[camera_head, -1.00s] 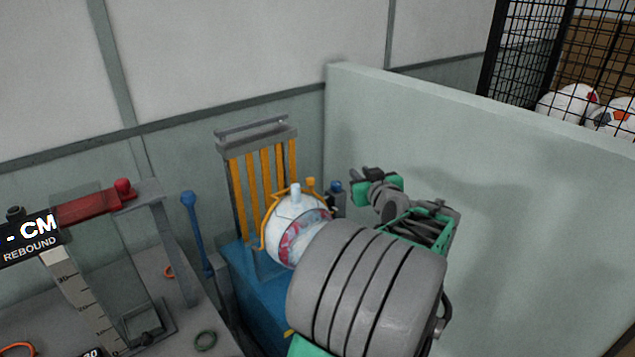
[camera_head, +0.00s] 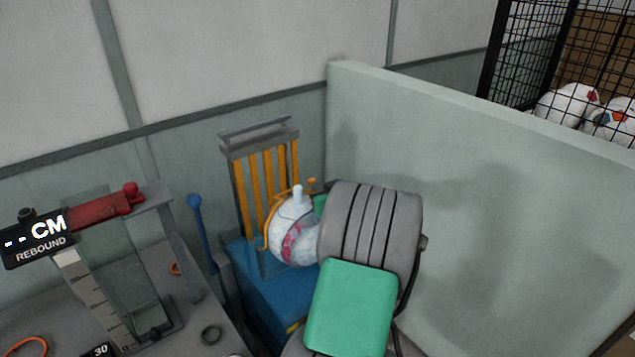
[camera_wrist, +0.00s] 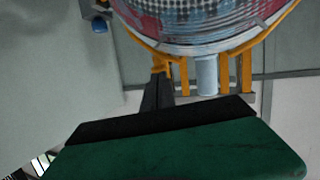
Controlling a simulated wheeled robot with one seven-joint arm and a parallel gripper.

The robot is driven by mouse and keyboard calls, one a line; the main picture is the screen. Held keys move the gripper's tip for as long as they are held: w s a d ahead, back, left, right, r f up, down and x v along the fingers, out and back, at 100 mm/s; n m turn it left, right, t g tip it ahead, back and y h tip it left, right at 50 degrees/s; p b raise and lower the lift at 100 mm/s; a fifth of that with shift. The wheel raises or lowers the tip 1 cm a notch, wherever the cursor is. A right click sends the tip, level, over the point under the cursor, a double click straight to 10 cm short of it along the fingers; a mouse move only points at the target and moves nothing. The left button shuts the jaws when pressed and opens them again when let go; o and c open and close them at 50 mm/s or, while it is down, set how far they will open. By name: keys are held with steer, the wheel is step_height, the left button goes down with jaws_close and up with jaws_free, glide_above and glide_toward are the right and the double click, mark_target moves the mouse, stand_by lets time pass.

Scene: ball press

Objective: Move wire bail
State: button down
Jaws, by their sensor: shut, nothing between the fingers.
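The wire bail (camera_head: 267,215) is a yellow-orange wire curving around the white, red and blue ball (camera_head: 290,245) in the press. In the wrist view, which looks turned over, the bail (camera_wrist: 270,35) runs along the edge of the ball (camera_wrist: 200,18), with a small yellow tab near the fingertips. My gripper (camera_wrist: 158,82) is shut and empty. Its dark fingertips are at or very close to that tab; I cannot tell whether they touch. In the head view my arm hides the gripper and the ball's right side.
The blue press base (camera_head: 270,290) carries an upright frame with yellow bars (camera_head: 262,175) behind the ball. A pale partition (camera_head: 480,210) stands close on the right. A blue-knobbed lever (camera_head: 198,225) and a rebound gauge (camera_head: 40,235) are on the left.

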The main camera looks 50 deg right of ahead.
mark_target(310, 182)
steer(key=shift+w+d+f, duration=0.1)
steer(key=shift+w+d, duration=0.15)
steer(key=shift+w, duration=0.25)
steer(key=shift+w, duration=0.15)
steer(key=w, duration=0.1)
steer(key=w+g+b, duration=0.1)
steer(key=w+f, duration=0.1)
steer(key=shift+d+b, duration=0.25)
steer(key=shift+b, duration=0.1)
steer(key=shift+w+r, duration=0.1)
steer(key=shift+r, duration=0.25)
